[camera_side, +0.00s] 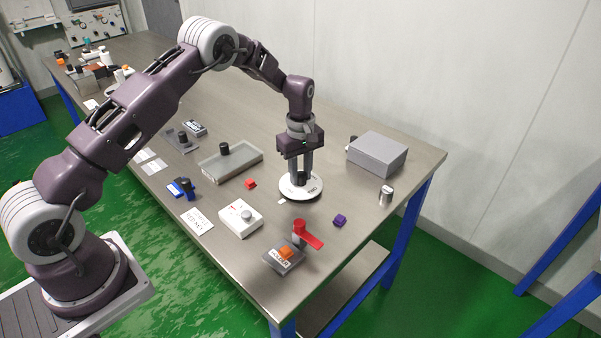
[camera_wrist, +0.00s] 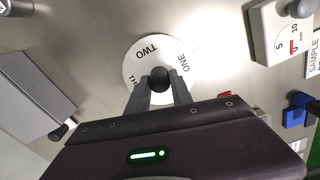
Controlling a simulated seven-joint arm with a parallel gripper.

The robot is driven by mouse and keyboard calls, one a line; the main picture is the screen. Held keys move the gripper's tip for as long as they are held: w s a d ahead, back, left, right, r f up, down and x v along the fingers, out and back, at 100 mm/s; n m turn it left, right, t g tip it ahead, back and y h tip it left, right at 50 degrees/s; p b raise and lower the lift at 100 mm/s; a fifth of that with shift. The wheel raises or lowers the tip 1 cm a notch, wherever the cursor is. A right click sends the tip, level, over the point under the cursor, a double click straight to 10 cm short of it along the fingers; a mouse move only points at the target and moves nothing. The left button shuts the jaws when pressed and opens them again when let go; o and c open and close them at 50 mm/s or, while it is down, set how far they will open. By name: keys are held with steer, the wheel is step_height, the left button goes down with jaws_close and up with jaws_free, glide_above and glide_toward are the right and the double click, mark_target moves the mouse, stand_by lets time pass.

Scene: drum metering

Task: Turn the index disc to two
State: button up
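The index disc (camera_side: 287,190) is a round white plate lying on the metal bench. In the wrist view the disc (camera_wrist: 143,58) shows the words ONE, TWO and part of THREE around a dark central knob (camera_wrist: 160,77). TWO is at the top of the disc there, with ONE to its right and THREE at lower left, partly hidden. My gripper (camera_side: 301,177) points straight down over the disc's middle. In the wrist view its two fingers (camera_wrist: 161,84) stand on either side of the knob, close to it; I cannot tell whether they press on it.
A grey box (camera_side: 377,153) and a metal cylinder (camera_side: 386,195) stand right of the disc. A purple block (camera_side: 340,220), a red-handled valve (camera_side: 308,238) and a white dial box (camera_side: 240,218) are nearer. A red block (camera_side: 251,184) and a grey tray (camera_side: 231,166) lie to the left.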

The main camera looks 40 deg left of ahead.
jaws_close()
steer(key=shift+m, duration=0.3)
steer(key=m, duration=0.3)
steer(key=shift+m, duration=0.4)
steer(key=m, duration=0.3)
steer(key=shift+m, duration=0.3)
steer(key=m, duration=0.5)
steer(key=shift+w+d, duration=0.1)
steer(key=shift+m, duration=2.4)
